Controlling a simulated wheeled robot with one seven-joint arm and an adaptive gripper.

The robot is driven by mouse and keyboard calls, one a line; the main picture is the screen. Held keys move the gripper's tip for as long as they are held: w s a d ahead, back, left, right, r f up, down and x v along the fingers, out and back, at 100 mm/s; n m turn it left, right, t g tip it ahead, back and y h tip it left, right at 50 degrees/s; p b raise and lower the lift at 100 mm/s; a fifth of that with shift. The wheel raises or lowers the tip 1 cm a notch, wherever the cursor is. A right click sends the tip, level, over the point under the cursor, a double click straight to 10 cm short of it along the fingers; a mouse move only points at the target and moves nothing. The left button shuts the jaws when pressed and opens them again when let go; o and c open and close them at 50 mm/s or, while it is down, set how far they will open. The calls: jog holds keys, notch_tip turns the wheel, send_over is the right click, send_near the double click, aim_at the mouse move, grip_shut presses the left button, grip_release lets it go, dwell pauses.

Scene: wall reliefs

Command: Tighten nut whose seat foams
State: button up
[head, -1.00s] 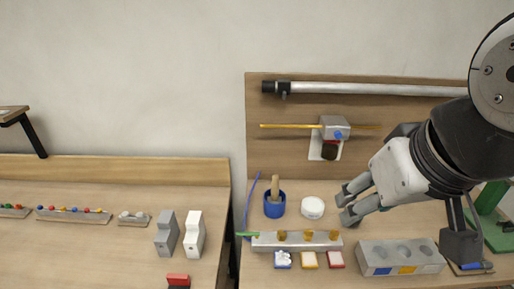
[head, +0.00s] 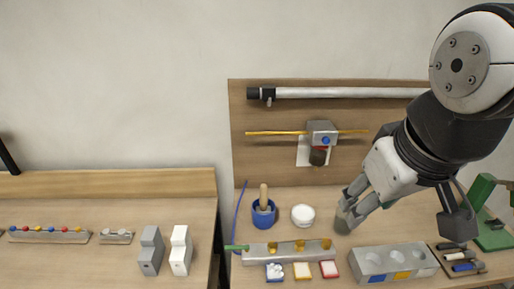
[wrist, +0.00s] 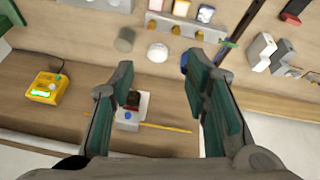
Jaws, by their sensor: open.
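A grey bar with three brass nuts (head: 299,245) lies near the front of the right bench; a green rod sticks out of its left end. In front of the bar sit a blue pad (head: 274,271) with white foam-like blobs, a yellow-rimmed pad (head: 301,271) and a red-rimmed pad (head: 329,269). The blobs are at the left nut. The bar (wrist: 178,27) also shows at the top of the wrist view, beyond the fingers. My gripper (head: 352,205) is open and empty, above the bench, to the right of and behind the bar. Its fingers (wrist: 165,88) are wide apart in the wrist view.
A blue pot with a brush (head: 263,212), a white round tub (head: 303,215) and a grey cylinder (head: 342,222) stand behind the bar. A grey holed block (head: 392,263) stands to its right. A back panel carries a pipe (head: 340,92) and a valve box (head: 321,133).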

jog(key=w+a+f+n+g+b, duration=0.1)
jog(key=w+a+f+n, duration=0.2)
jog(key=w+f+n, duration=0.15)
jog(key=w+a+f+n+g, duration=0.2)
jog(key=w+f+n, duration=0.1)
jog(key=w, duration=0.3)
jog(key=n+g+b, duration=0.1)
jog(key=n+g, duration=0.1)
jog(key=n, duration=0.3)
send_over(273, 245)
notch_tip(273, 245, down, 9)
notch_tip(273, 245, down, 14)
jog(key=shift+r+b, duration=0.15)
jog(key=shift+b, duration=0.2)
jog(key=shift+c, duration=0.4)
grip_shut()
